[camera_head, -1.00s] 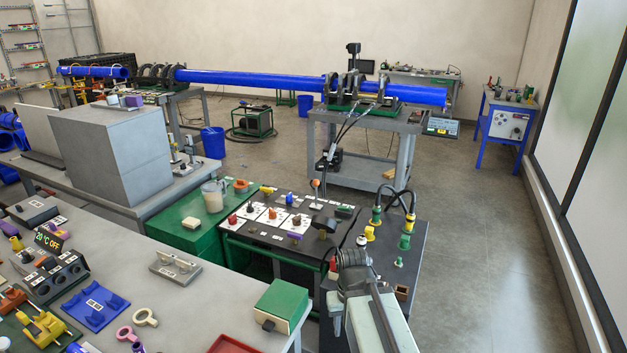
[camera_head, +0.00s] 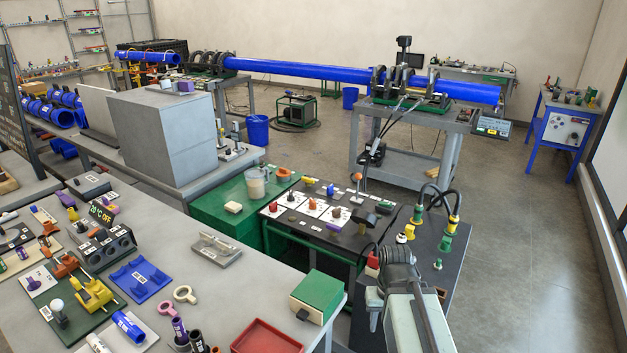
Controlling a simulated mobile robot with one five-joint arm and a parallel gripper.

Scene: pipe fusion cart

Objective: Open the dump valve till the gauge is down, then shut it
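The black-topped control cart (camera_head: 290,232) stands centre right with a green frame. Its white plates carry a red knob (camera_head: 273,208), an orange knob (camera_head: 313,205) and a dark knob (camera_head: 336,213). A purple handle (camera_head: 333,228) sits at its front edge. A stem with an orange-brown top (camera_head: 357,177) stands at the back. I cannot tell which part is the dump valve, and no gauge reading is legible. My arm reaches in from the bottom right, its dark joint beside the cart's right side. My gripper does not show; the arm hides what lies beyond it.
Hoses with green and yellow couplings (camera_head: 447,230) rise at the cart's right. A green cabinet (camera_head: 225,207) with a jug (camera_head: 256,183) adjoins its left. The grey bench (camera_head: 230,290) in front holds a green box (camera_head: 318,297) and red tray (camera_head: 267,338). Floor at right is clear.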

